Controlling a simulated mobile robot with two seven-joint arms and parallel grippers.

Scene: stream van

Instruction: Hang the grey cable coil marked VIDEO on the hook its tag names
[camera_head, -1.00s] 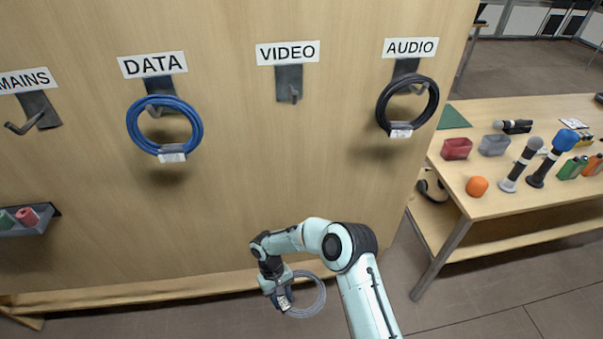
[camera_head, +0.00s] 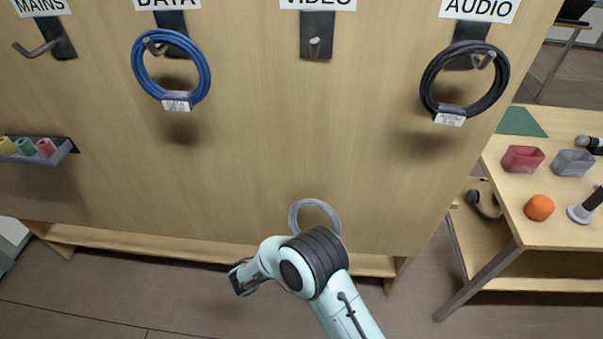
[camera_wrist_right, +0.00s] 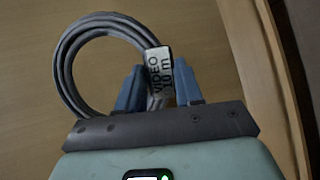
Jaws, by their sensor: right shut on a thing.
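The grey cable coil (camera_head: 314,202) is held in front of the board, low and below the VIDEO hook (camera_head: 315,47). That hook is empty, under a VIDEO sign (camera_head: 318,4) cut by the top edge. In the right wrist view, my right gripper (camera_wrist_right: 160,82) is shut on the coil (camera_wrist_right: 66,60) at its white tag (camera_wrist_right: 159,72), which reads VIDEO. The ring extends beyond the fingers to the upper left. In the head view my arm hides the right gripper and the coil's lower edge. My left gripper is not in view.
A blue coil (camera_head: 205,75) hangs on the DATA hook and a black coil (camera_head: 426,85) on the AUDIO hook, either side. The MAINS hook (camera_head: 38,49) is empty. A tray of tape rolls (camera_head: 60,156) is at left. A table (camera_head: 515,220) stands at right. Board below VIDEO is clear.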

